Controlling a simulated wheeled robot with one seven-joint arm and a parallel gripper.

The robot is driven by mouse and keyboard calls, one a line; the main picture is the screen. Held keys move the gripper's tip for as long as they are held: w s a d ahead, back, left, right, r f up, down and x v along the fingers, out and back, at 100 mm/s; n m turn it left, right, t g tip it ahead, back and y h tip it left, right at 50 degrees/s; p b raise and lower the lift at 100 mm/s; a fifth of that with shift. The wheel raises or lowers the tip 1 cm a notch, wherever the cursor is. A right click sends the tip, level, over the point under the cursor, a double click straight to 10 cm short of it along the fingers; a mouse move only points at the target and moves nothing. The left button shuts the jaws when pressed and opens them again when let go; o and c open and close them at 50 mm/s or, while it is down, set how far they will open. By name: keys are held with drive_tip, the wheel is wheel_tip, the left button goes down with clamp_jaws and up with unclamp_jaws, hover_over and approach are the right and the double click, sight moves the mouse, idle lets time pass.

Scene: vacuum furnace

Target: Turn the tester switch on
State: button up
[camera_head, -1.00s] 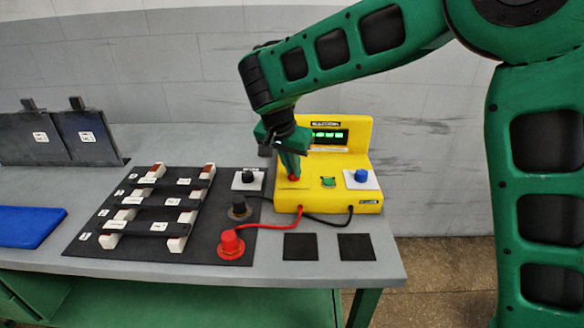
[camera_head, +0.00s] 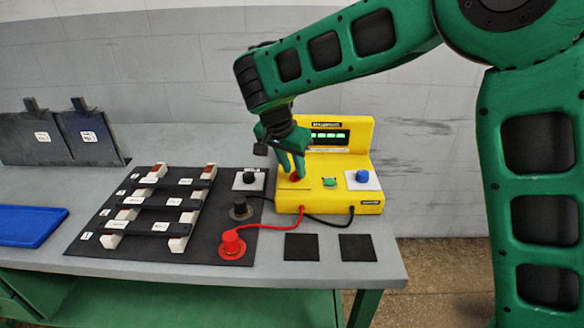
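The yellow tester (camera_head: 345,200) stands on the bench right of centre. Its display (camera_head: 327,135) shows green characters. A red switch (camera_head: 295,178) sits at the left of its sloped front, partly hidden by my gripper. A green button (camera_head: 330,182) and a blue knob (camera_head: 362,176) on a white plate are to its right. My gripper (camera_head: 292,172) points down at the red switch, with a visible gap between its two fingers. Its fingertips are at or just above the switch; I cannot tell whether they touch it.
A dark board (camera_head: 110,243) with several labelled bars lies to the left. A red plug (camera_head: 232,244) and a black plug (camera_head: 240,208) have cables running to the tester. Two black squares (camera_head: 301,247) lie in front. A blue tray (camera_head: 30,227) is at far left.

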drive_tip(key=v, duration=1)
drive_tip(key=shift+r, duration=0.3)
drive_tip(key=shift+s+a, duration=0.1)
drive_tip(key=s+d+g, duration=0.1)
drive_tip(key=s+d, duration=0.3)
drive_tip(key=d, duration=1.2)
drive_tip(key=s+d+g, duration=0.1)
drive_tip(key=s+d, duration=0.2)
drive_tip(key=d, duration=1.2)
drive_tip(key=s+d+f+g, duration=0.1)
drive_tip(key=s+d+f, duration=0.3)
drive_tip(key=s+d, duration=0.7)
drive_tip(key=s+f+y, duration=0.2)
drive_tip(key=s+f, duration=0.3)
drive_tip(key=s, duration=0.9)
drive_tip(key=shift+s+f+g+y, duration=0.2)
drive_tip(key=shift+s+g+y, duration=0.1)
drive_tip(key=shift+g, duration=0.1)
